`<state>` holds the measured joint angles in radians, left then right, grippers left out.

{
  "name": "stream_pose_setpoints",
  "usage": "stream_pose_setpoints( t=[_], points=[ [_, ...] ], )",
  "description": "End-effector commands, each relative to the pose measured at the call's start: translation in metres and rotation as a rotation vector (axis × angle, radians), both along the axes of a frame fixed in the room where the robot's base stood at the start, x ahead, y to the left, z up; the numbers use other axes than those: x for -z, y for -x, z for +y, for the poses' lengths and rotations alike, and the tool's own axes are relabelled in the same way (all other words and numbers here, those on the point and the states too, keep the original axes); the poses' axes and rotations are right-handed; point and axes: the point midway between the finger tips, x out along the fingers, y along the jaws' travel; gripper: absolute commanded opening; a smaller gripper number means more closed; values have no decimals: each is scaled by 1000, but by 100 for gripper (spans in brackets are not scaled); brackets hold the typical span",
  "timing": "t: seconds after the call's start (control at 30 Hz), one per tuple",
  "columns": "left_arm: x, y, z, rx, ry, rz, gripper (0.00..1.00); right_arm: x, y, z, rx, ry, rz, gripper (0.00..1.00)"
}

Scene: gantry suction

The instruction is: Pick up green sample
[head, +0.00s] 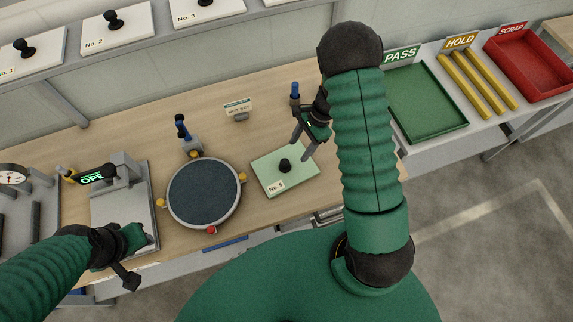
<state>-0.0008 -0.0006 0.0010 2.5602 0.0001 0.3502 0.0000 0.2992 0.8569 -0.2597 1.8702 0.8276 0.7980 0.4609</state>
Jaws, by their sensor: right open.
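The green sample is a pale green square plate (300,182) with a black knob (284,166) and a "No. 5" label. It lies flat on the wooden bench, right of the round dark disc. My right gripper (301,150) hangs over the far right part of the plate, its two grey fingers apart and nothing between them. The knob is just left of and nearer than the fingertips; I cannot tell the exact height gap. My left gripper (125,268) is at the lower left by the bench's front edge; its fingers are partly hidden.
The round dark disc (204,192) has yellow and red knobs round its rim. A grey press-like device (120,205) stands left. White numbered plates (118,28) sit on the back shelf. Green (425,100), yellow-barred (478,85) and red trays (530,65) are at right. Small sign (238,108) behind.

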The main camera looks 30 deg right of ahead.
Motion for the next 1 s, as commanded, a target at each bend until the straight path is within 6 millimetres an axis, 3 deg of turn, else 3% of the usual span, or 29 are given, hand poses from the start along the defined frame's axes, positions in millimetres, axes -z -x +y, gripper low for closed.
stream_pose_setpoints(
  t=[0.2, 0.33, 0.6, 0.8, 1.0],
  points=[
    [-7, 0, 0, -1, 0, 0, 36, 33, -2, 26, -6, 7, 2, 56],
    [-14, 0, 0, -2, -1, 1, 36, 44, -4, 28, -6, 7, 2, 56],
    [-29, 0, 0, -2, -1, 0, 36, 86, -10, 32, -3, -1, 0, 56],
    [-28, 0, 0, -1, 0, 0, 36, 89, -11, 35, -5, 2, -2, 56],
    [-27, 0, 0, -1, 0, 0, 36, 89, -12, 37, -5, 8, 0, 32]
  ],
)
